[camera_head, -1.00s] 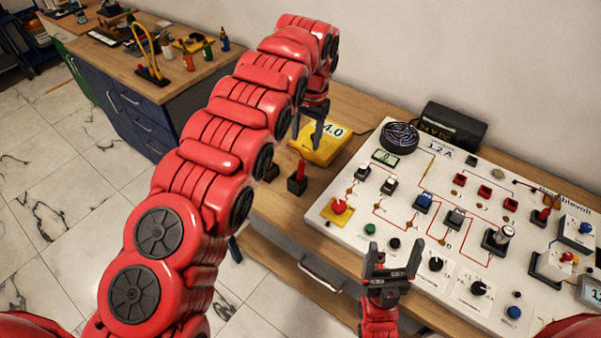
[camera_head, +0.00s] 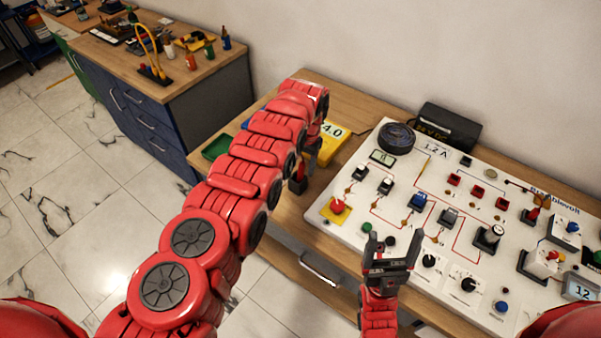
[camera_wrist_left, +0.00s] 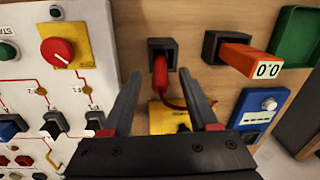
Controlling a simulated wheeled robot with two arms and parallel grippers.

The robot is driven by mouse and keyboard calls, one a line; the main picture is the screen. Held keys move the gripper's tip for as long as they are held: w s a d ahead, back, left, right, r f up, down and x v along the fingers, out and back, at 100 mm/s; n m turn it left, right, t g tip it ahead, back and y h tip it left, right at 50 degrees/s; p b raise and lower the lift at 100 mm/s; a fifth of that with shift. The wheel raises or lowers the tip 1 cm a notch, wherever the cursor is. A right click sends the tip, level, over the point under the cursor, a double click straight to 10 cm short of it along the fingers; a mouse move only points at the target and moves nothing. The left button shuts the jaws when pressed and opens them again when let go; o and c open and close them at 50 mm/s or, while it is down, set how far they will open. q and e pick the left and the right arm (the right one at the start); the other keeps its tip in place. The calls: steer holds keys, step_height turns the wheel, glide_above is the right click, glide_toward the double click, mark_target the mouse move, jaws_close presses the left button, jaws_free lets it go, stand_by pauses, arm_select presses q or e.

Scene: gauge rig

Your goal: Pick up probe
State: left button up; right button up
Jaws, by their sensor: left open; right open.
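The probe (camera_wrist_left: 160,72) is red and stands in a black holder (camera_wrist_left: 162,48) on the wooden bench, with a red cable beside it. The holder also shows in the head view (camera_head: 298,186), just below my left gripper (camera_head: 309,160). In the left wrist view my left gripper (camera_wrist_left: 158,82) is open, and the probe shows between its two fingers. I cannot tell whether they touch it. My right gripper (camera_head: 392,244) is open and empty over the front edge of the white panel.
The white panel (camera_head: 400,180) with switches and knobs lies to the right. A yellow block marked 4.0 (camera_head: 332,137) is behind the holder. A second black holder with an orange piece marked 0.0 (camera_wrist_left: 252,60), a blue device (camera_wrist_left: 254,108) and a green tray (camera_wrist_left: 296,40) are nearby.

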arm_select(q)
steer(key=shift+w+f, duration=0.1)
steer(key=shift+f, duration=0.15)
jaws_close()
steer(key=shift+r, duration=0.15)
